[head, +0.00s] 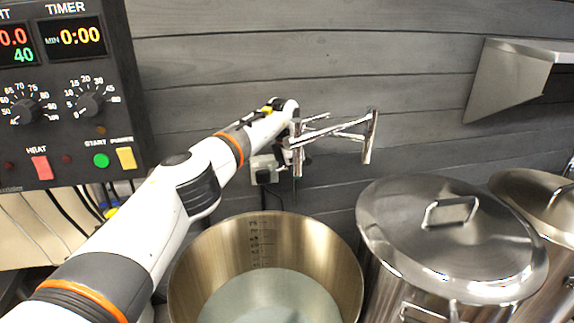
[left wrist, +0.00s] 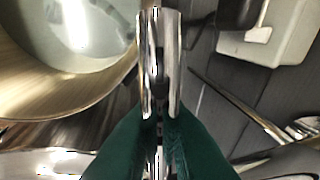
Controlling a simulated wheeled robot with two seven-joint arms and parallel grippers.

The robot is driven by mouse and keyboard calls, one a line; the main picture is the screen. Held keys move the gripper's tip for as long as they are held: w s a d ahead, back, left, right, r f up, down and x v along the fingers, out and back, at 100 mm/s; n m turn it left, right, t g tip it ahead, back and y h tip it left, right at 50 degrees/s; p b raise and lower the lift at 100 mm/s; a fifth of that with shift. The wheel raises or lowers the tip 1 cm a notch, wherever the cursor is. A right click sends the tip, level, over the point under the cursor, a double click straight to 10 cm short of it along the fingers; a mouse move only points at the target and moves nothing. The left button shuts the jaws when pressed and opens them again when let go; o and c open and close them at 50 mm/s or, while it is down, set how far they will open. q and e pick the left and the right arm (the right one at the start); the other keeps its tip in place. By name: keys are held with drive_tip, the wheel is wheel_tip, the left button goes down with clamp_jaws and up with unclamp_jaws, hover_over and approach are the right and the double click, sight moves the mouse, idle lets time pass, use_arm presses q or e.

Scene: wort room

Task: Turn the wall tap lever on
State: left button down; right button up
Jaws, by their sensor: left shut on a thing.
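The chrome wall tap (head: 340,135) is on the grey plank wall, right of the end of my left arm in the head view. It has thin crossing bars and an upright piece at its right end. In the left wrist view my left gripper (left wrist: 160,125) has its green fingers closed on a shiny chrome piece, the tap lever (left wrist: 147,65), which stands up between them. The fingers hide its lower part. In the head view the fingers and their contact are hard to make out. My right gripper is not in view.
An open steel pot (head: 185,280) with pale liquid stands below my left arm. A lidded steel pot (head: 395,215) is right of it, with another lid (head: 535,195) beyond. A control box (head: 75,125) is at left, a wall socket (head: 262,166) under the wrist, a steel shelf (head: 505,80) upper right.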

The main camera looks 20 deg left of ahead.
use_arm(q)
drive_tip(key=shift+s+f+y, duration=0.15)
drive_tip(key=shift+f+y, duration=0.05)
drive_tip(key=shift+y, duration=0.1)
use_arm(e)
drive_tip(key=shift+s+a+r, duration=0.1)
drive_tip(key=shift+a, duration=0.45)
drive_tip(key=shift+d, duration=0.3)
use_arm(q)
drive_tip(key=c, duration=1.6)
unclamp_jaws()
drive_tip(key=shift+o, duration=0.7)
drive_tip(key=shift+r, duration=0.1)
